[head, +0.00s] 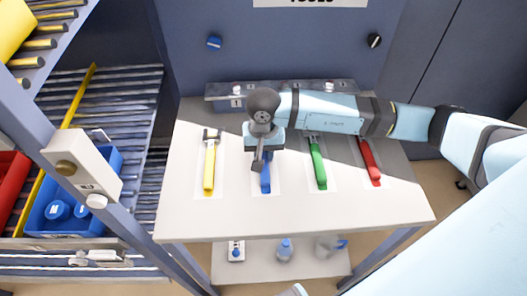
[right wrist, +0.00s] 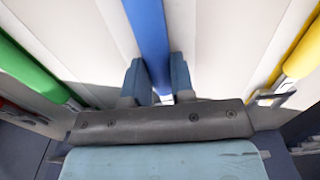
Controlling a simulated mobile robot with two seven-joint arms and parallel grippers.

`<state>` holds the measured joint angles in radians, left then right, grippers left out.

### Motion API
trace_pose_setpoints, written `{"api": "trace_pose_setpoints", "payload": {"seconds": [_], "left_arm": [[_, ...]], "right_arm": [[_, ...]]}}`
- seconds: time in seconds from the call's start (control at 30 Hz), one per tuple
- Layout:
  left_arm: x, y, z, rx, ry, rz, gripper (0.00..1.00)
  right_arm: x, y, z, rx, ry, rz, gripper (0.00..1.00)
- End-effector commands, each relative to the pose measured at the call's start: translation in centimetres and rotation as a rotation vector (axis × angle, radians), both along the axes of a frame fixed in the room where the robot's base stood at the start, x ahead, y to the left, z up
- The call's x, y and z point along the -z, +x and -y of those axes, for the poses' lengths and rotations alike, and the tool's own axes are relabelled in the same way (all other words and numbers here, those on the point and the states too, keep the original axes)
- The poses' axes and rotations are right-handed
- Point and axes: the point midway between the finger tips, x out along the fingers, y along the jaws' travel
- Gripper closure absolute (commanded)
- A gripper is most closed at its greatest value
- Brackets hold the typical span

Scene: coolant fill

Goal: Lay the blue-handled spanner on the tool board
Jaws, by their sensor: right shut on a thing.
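The blue-handled spanner (head: 266,183) is at the second marked place from the left on the pale tool board (head: 290,218). My right gripper (head: 258,163) is above it, pointing down, and hides its far end in the head view. In the right wrist view the blue handle (right wrist: 148,35) runs between the two fingers of my right gripper (right wrist: 157,85), which is shut on it. Whether the spanner touches the board or hangs just above it, I cannot tell. My left gripper does not show.
A yellow-handled spanner (head: 210,165) lies left of it; green-handled (head: 318,165) and red-handled (head: 369,162) tools lie right. A blue panel (head: 280,55) rises behind. A roller rack with a blue bin (head: 85,215) stands left. Bottles stand on the shelf (head: 262,265) below.

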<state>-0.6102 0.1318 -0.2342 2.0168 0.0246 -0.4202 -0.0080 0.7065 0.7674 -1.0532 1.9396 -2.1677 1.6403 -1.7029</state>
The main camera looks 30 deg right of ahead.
Motion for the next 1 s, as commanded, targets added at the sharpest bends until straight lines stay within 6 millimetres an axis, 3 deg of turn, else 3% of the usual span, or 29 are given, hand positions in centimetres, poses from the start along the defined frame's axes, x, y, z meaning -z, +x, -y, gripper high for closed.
{"api": "trace_pose_setpoints", "payload": {"seconds": [0.03, 0.07, 0.17, 0.57, 1.0], "left_arm": [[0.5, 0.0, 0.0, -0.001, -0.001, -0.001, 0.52], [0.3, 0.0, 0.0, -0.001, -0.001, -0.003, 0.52], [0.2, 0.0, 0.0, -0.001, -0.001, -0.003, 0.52], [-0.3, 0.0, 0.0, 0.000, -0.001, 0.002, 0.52], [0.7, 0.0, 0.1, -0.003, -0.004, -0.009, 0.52]], "right_arm": [[0.4, 0.0, 0.0, 0.000, 0.000, 0.000, 1.00], [0.3, 0.0, 0.0, 0.000, 0.000, 0.000, 0.72], [0.2, 0.0, 0.0, 0.000, 0.000, 0.000, 0.51], [-0.7, 0.1, 0.0, 0.000, 0.000, 0.002, 0.51], [-9.4, 0.1, 0.0, 0.000, 0.000, 0.004, 0.51]]}}
